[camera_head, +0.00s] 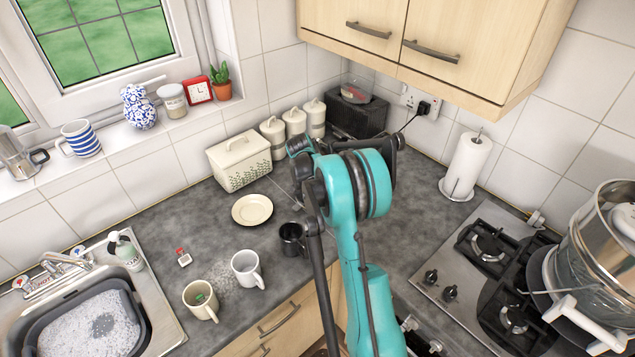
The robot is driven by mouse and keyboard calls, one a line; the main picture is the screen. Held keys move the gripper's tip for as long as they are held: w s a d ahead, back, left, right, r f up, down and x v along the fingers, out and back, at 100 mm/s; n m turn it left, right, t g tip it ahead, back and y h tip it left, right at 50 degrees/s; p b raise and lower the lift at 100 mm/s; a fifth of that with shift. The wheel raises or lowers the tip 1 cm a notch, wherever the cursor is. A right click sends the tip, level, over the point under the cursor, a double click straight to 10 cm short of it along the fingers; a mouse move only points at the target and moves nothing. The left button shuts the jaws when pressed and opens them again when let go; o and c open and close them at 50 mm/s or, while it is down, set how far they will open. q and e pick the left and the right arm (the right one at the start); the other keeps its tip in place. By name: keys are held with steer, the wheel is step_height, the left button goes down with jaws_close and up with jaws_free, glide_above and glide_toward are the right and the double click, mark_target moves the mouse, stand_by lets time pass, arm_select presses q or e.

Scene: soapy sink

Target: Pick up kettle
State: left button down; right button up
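I cannot make out a kettle for certain in this view. A metal moka-style pot (14,158) with a dark handle stands at the far left of the windowsill. A shiny stack of pots (590,250) with white handles is at the right, over the hob. I see no fingertips of either gripper, and what lies behind the arm is hidden.
Mugs (201,301) (248,270), a dark cup (292,240) and a plate (252,210) are on the counter. A bread bin (239,161), canisters (295,124) and a toaster (357,117) line the wall. The sink basin (85,325) is lower left; a paper towel roll (467,165) stands right.

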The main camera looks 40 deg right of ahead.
jaws_close()
steer(key=shift+w+r, duration=0.1)
steer(key=shift+r, duration=0.05)
